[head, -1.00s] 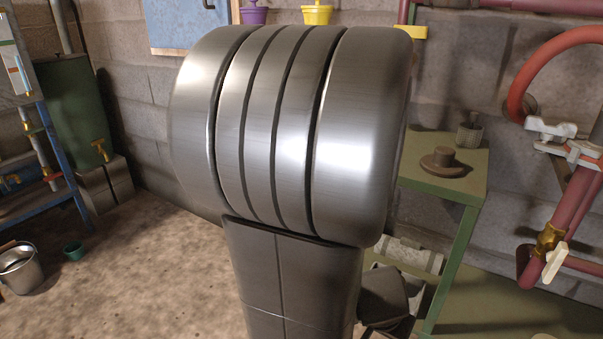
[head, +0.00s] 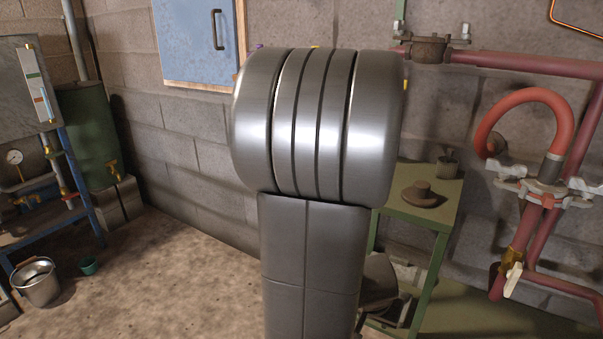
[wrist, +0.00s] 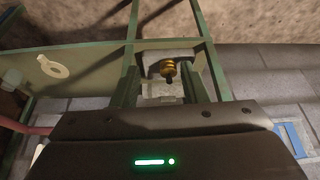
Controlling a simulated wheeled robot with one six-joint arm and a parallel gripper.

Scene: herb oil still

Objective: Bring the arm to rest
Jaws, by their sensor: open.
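My gripper (wrist: 162,84) shows in the wrist view, with its two dark fingers apart and nothing held between them. Its dark body, with a green light, fills the bottom of that view. A small brass fitting (wrist: 168,68) shows in the gap beyond the fingers, in front of a pale block; I cannot tell how far off it is. In the head view my own metal arm link (head: 318,125) stands upright in the middle and hides what is behind it. My gripper is not seen in the head view.
A green table (head: 440,215) with a brown hat-shaped piece (head: 423,193) stands right of my arm. Red pipes (head: 535,280) with clamps run along the right wall. The floor between is clear.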

